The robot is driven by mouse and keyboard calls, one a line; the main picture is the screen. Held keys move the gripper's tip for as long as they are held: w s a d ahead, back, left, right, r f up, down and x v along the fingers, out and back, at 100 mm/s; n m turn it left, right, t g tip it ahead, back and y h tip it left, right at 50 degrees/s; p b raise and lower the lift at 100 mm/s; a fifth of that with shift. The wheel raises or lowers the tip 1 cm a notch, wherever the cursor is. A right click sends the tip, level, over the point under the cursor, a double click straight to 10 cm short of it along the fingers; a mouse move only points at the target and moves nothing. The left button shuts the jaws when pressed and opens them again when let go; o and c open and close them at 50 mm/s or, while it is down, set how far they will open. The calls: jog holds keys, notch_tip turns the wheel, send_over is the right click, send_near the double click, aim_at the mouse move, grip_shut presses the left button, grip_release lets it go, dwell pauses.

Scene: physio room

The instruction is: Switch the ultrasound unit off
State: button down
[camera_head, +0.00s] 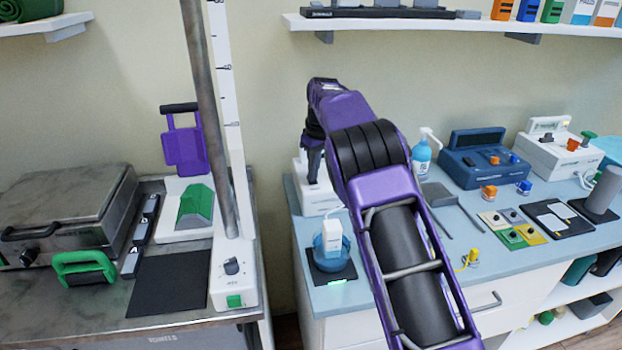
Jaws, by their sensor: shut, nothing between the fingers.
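No label here is legible enough to tell which device is the ultrasound unit. A white box-shaped unit (318,201) stands at the left end of the blue counter. My gripper (314,180) points down at it with dark fingers closed and empty; whether they touch it I cannot tell, and my purple arm hides part of the area. Farther right stand a blue unit (468,170) with small controls on top and a white unit (535,160) with a small display and an orange knob. A white unit with a dark knob and green switch (235,300) stands on the left bench.
A blue bowl with a white bottle (332,236) sits on a black scale-like base near the counter's front left. A tall post (212,120) rises from the left bench. A shelf (450,22) hangs above.

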jog(key=shift+f, duration=0.3)
jog(key=shift+r, duration=0.1)
notch_tip(320, 180, up, 3)
jog(key=p, duration=0.2)
jog(key=shift+p, duration=0.3)
jog(key=shift+r, duration=1.95)
